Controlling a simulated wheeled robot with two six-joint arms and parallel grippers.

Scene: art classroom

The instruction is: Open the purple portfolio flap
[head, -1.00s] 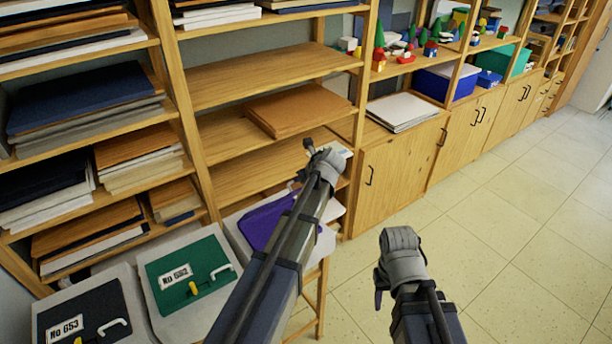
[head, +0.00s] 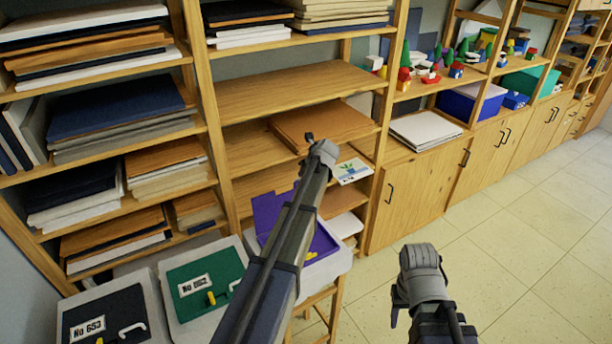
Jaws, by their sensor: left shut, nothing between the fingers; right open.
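The purple portfolio (head: 325,243) lies on a light stand among the folders, partly hidden behind my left arm. Its purple flap (head: 268,210) stands raised at the back left, tilted up from the body. A small yellow piece (head: 310,256) shows at the portfolio's front. My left gripper (head: 314,143) is shut and empty, above and beyond the portfolio in the picture, in front of the shelves; I cannot tell whether it touches anything. My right gripper (head: 418,268) is open and empty, over the floor to the right of the portfolio.
A green portfolio (head: 185,273) and a black portfolio (head: 105,310) lie to the left on similar stands. Wooden shelves with stacked boards rise behind. A card with a plant picture (head: 352,170) lies beyond my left gripper. The tiled floor (head: 520,240) at right is clear.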

